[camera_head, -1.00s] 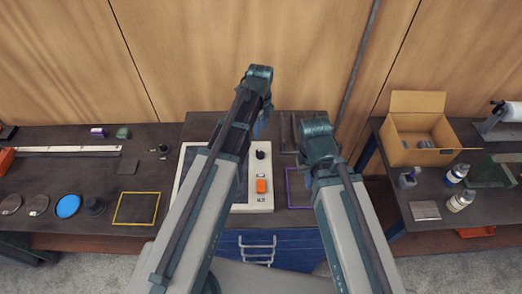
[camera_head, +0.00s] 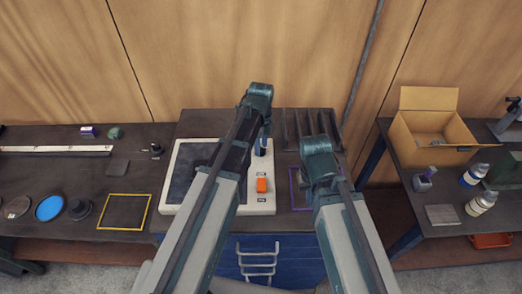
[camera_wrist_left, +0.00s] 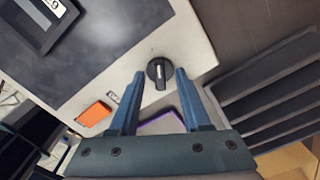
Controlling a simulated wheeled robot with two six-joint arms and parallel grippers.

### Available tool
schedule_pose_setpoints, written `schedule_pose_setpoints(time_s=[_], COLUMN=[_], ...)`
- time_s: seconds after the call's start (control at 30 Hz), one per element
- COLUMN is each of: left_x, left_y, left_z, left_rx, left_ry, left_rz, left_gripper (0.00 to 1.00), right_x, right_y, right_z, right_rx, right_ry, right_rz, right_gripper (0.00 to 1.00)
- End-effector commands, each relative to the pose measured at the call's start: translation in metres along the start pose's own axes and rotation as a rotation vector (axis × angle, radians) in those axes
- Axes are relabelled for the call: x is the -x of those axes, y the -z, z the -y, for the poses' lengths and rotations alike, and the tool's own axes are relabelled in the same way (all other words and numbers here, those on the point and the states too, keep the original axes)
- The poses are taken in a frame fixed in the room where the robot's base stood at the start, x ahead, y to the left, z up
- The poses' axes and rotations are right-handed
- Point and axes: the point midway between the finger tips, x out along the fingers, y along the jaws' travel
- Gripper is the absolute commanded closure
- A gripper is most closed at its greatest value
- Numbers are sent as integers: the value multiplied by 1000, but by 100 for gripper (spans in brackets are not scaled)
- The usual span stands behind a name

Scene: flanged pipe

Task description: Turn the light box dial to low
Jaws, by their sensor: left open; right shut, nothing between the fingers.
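The light box (camera_head: 166,200) is a white case with a dark panel on the middle table. Its black round dial (camera_wrist_left: 160,73) shows in the left wrist view, with a pale pointer mark running roughly up and down there. An orange switch (camera_wrist_left: 94,114) sits on the same white strip, and it also shows in the head view (camera_head: 262,185). My left gripper (camera_wrist_left: 153,74) is open, with its fingertips on either side of the dial; contact cannot be told. In the head view it hides the dial. My right gripper (camera_head: 312,180) is mostly hidden under its wrist, over the purple-framed area.
A dark slotted rack (camera_head: 305,125) stands right of the light box. A yellow-edged square (camera_head: 125,211) and round discs (camera_head: 50,207) lie left. An open cardboard box (camera_head: 432,150) and bottles (camera_head: 481,203) are on the right table.

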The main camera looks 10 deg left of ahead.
Motion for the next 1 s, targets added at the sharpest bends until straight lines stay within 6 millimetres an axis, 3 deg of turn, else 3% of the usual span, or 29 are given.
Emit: schedule_pose_setpoints(time_s=[0.27,0.5,0.53,1.0], left_x=[-1,-1,-1,-1], left_y=[0,0,0,0], left_z=[0,0,0,0], left_rx=[0,0,0,37], left_ry=[0,0,0,0], left_rz=[0,0,0,0], left_gripper=[54,98,100,100], right_x=[-1,-1,-1,-1], right_y=[0,0,0,0], right_z=[0,0,0,0], right_rx=[1,1,1,1], right_ry=[0,0,0,0], right_rz=[0,0,0,0], right_gripper=[100,100,100,100])
